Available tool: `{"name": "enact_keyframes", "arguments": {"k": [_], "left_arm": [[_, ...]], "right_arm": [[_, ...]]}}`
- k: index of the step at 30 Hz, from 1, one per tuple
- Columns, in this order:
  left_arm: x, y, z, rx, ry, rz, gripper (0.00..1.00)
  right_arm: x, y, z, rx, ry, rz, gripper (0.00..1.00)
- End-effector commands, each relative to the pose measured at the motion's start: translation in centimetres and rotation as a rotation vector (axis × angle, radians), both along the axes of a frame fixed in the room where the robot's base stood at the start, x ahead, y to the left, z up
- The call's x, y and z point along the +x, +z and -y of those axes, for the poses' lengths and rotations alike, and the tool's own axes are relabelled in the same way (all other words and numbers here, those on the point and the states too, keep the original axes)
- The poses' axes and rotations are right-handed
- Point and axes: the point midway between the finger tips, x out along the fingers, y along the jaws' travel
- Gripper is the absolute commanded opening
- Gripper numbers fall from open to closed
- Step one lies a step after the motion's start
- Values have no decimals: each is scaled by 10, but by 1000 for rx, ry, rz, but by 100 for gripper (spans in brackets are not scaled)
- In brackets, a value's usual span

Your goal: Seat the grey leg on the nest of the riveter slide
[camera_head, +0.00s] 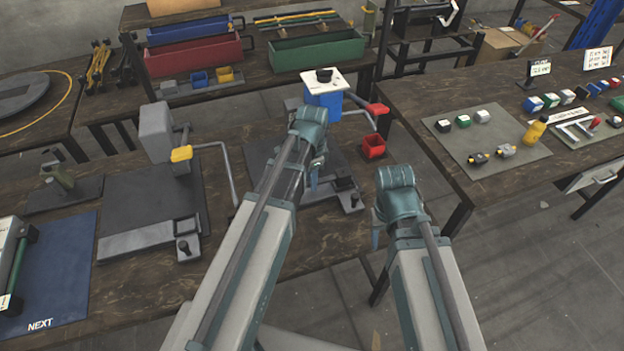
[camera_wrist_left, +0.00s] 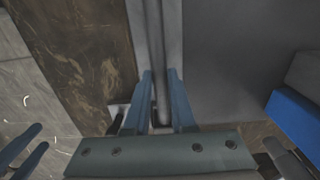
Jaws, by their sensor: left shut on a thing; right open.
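My left gripper (camera_head: 313,182) points down over the front of the blue-bodied press (camera_head: 323,102). In the left wrist view its two fingers (camera_wrist_left: 161,98) are shut on the grey leg (camera_wrist_left: 158,50), a long thin bar running away from the fingers. Below the leg is a light grey strip (camera_wrist_left: 134,18), apparently the slide. I cannot tell whether the leg touches it, and the nest is not clearly visible. In the head view my left arm hides the leg and much of the press's base plate (camera_head: 262,152). My right gripper (camera_head: 376,238) is open and empty, right of the press table.
A grey press (camera_head: 154,132) with a yellow-gripped handle stands to the left, its light grey slide (camera_head: 135,243) in front. A red bin (camera_head: 373,146) sits right of the blue press. A blue mat (camera_head: 55,270) lies at the left. The right table (camera_head: 445,185) holds small parts.

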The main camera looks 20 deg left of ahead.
Motion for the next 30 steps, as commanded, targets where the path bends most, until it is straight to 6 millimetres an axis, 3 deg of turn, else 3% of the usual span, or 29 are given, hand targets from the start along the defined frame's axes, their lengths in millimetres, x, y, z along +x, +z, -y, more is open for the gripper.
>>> {"name": "enact_keyframes", "arguments": {"k": [14, 15, 21, 30], "left_arm": [[0, -5, 0, 0, 0, 0, 0], [0, -5, 0, 0, 0, 0, 25], [0, -5, 0, 0, 0, 0, 58], [0, -4, 0, 0, 0, 0, 58]], "right_arm": [[0, -5, 0, 0, 0, 0, 50], [0, -5, 0, 0, 0, 0, 50], [0, -5, 0, 0, 0, 0, 50], [0, -5, 0, 0, 0, 0, 50]]}}
